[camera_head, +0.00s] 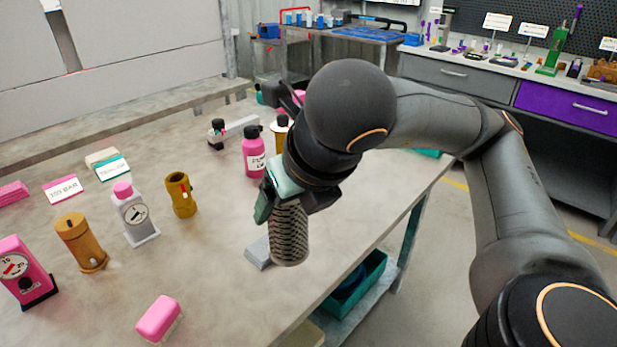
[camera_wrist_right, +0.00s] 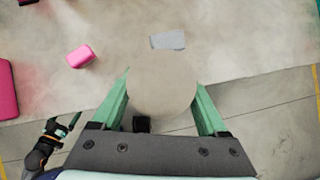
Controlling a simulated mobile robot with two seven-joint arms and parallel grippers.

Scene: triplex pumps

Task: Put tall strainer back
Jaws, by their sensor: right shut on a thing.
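The tall strainer (camera_head: 289,235) is a grey perforated metal cylinder. My right gripper (camera_head: 272,197) is shut on its upper part and holds it near the table's right edge. In the head view its lower end overlaps a small grey block (camera_head: 256,254); whether they touch cannot be told. In the right wrist view the strainer's round pale end (camera_wrist_right: 162,82) sits between the green fingers, and the grey block (camera_wrist_right: 167,40) lies apart above it in the picture. The head view does not show my left gripper.
The table (camera_head: 220,300) holds a pink block (camera_head: 158,318), a grey-and-pink gauge unit (camera_head: 134,213), a yellow cup-like part (camera_head: 181,195), an orange cylinder (camera_head: 80,242) and a pink bottle (camera_head: 254,152). A green bin (camera_head: 360,290) is below the right edge. Bare tabletop lies left of the strainer.

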